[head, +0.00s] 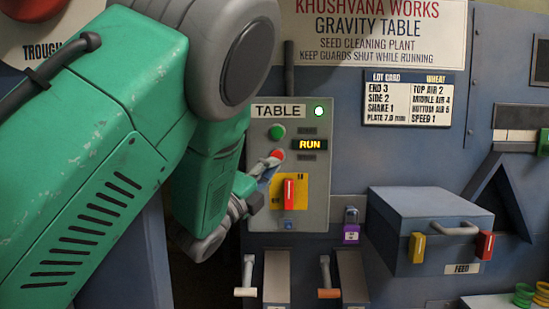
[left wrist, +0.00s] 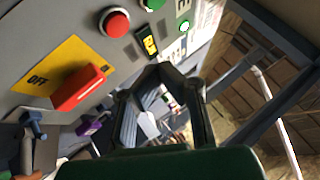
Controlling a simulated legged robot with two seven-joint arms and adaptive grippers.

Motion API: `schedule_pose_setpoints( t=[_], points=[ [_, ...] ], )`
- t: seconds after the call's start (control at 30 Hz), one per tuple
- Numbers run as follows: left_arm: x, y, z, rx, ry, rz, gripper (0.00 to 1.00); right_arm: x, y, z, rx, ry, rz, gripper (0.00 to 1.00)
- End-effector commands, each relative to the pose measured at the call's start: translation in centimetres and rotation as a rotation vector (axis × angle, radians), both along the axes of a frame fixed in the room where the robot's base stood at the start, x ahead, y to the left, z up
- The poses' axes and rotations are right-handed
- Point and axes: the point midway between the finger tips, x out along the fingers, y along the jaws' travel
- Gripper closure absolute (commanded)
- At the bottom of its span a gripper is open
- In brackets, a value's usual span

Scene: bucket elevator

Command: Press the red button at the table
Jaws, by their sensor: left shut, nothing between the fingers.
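The red button (head: 277,154) is on the grey panel marked TABLE (head: 318,185), below a green button (head: 277,131) and left of a lit RUN display (head: 310,145). In the left wrist view, the red button (left wrist: 115,23) is round and unobstructed at the upper left. My left gripper (head: 268,166) is shut and empty, its tips just below and left of the red button in the head view. In the left wrist view, the closed tips (left wrist: 163,72) appear apart from the button. I cannot tell the depth gap to the panel. My right gripper is not in view.
A red rotary switch (head: 289,190) on a yellow plate sits below the button. A white lamp (head: 319,111) glows above. A purple padlock (head: 351,225) and the FEED box (head: 432,220) stand to the right. Two levers (head: 247,275) (head: 327,275) stick out below the panel.

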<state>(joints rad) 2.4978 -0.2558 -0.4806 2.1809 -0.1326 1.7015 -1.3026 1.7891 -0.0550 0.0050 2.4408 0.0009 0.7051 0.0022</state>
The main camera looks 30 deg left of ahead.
Motion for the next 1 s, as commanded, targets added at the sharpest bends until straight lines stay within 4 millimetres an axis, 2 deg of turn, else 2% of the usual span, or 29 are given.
schedule_pose_setpoints(
  t=[0.23, 0.4, 0.67, 1.0],
  points=[
    [3.1, 1.4, 0.2, 0.004, 0.000, 0.000, 1.00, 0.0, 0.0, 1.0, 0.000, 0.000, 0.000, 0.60],
    [4.6, 2.6, 0.0, 0.003, -0.001, -0.001, 1.00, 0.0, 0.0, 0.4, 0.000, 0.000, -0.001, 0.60],
    [5.4, 3.4, 0.0, 0.000, -0.001, 0.000, 1.00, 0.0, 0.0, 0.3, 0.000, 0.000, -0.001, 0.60],
    [5.4, 3.1, 0.1, 0.003, 0.000, -0.001, 1.00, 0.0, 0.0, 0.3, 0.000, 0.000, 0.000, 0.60]
  ],
)
